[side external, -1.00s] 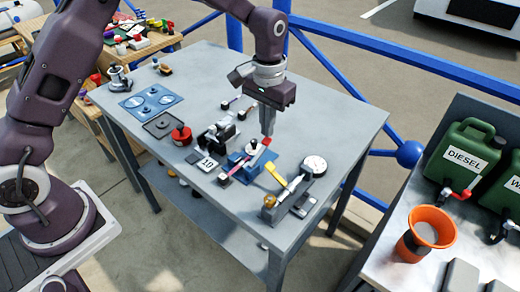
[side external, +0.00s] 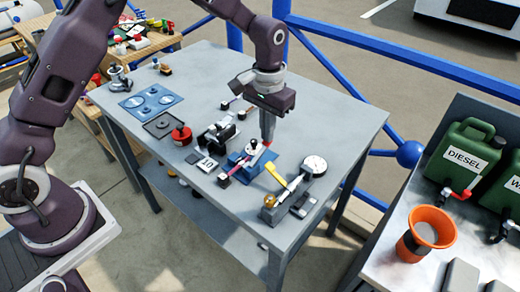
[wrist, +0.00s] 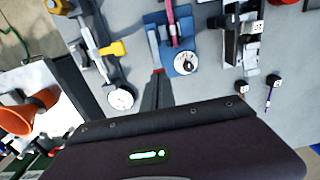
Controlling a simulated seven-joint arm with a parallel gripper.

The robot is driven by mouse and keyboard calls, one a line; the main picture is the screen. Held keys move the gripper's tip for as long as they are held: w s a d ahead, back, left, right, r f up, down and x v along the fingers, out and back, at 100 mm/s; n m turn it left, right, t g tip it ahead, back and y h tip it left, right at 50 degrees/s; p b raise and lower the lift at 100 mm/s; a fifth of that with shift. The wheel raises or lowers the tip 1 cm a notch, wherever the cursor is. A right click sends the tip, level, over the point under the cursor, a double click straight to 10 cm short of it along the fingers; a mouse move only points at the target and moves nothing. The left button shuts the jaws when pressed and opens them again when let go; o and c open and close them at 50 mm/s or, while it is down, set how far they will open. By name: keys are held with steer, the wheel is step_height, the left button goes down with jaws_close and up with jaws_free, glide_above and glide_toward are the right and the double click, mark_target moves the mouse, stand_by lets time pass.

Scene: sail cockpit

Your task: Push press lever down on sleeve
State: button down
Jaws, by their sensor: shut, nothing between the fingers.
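The blue press (side external: 240,162) stands on the grey table, and its blue base (wrist: 183,38) also shows in the wrist view. A pink and dark bar (wrist: 172,22) runs along it, beside a round pale disc (wrist: 185,63). A small red tip (wrist: 157,71), which looks like the lever's end, is at my fingertips. My gripper (side external: 267,140) is shut and empty, pointing down at the press's far right side; its fingers also show in the wrist view (wrist: 157,82). Whether they touch the lever is hard to tell. I cannot make out the sleeve clearly.
A dial gauge device (side external: 315,164) with a yellow handle (side external: 274,170) stands right of the press. A black device (side external: 217,134) and a card marked 10 (side external: 207,164) are to its left. A red round pot (side external: 181,135) is farther left. The table's far right is clear.

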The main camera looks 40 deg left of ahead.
steer(key=shift+s+f, duration=0.1)
steer(key=shift+f, duration=1.3)
steer(key=shift+r, duration=3.3)
steer(key=s+a+r+t, duration=0.2)
steer(key=s+a+r, duration=0.2)
steer(key=s+r, duration=0.9)
steer(key=s+a+r+t, duration=0.1)
steer(key=s, duration=0.7)
steer(key=s+a+r+t, duration=0.1)
steer(key=s+t, duration=0.1)
steer(key=s, duration=0.6)
steer(key=shift+s+a+r+t, duration=0.3)
steer(key=shift+s+a, duration=0.05)
